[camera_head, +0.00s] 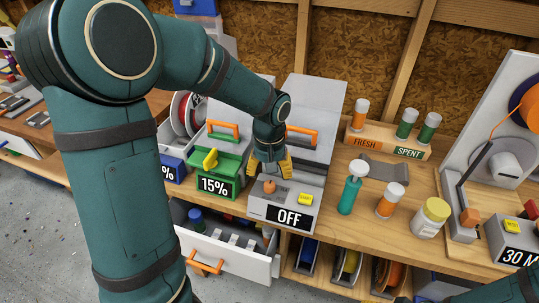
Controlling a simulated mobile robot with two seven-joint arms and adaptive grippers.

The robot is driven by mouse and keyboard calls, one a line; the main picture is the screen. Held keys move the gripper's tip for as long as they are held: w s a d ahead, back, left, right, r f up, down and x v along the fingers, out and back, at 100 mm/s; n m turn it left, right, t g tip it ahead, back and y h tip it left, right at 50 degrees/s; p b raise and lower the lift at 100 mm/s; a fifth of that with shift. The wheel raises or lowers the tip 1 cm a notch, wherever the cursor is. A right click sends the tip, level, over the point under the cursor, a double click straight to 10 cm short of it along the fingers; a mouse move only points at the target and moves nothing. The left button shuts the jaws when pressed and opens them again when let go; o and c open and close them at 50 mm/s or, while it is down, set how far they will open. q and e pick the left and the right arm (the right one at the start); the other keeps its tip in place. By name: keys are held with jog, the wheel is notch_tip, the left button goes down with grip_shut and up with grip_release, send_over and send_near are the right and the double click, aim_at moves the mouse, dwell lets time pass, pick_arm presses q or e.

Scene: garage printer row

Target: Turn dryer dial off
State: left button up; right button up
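The dryer is a grey box (260,208) on the bench with a black sign (289,217) reading OFF. On its top are a yellow dial (305,199) and a small orange knob (270,187). My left gripper (270,166) hangs over the back of the box, pointing down, with its yellow fingertips spread. It looks empty, and the yellow dial lies apart from it, to the right and nearer the front. Whether a fingertip touches the box cannot be told. My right gripper is out of view.
A green box (229,186) reading 15% stands left of the dryer. A teal bottle (349,193), an orange jar (388,204) and a yellow-lidded jar (430,217) stand to the right. An open drawer (228,257) is below. A rack (387,142) marked FRESH and SPENT stands behind.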

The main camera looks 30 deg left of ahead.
aim_at(269, 184)
pick_arm(q)
notch_tip(269, 184, up, 7)
jog(key=shift+f, duration=0.2)
dwell(0.6)
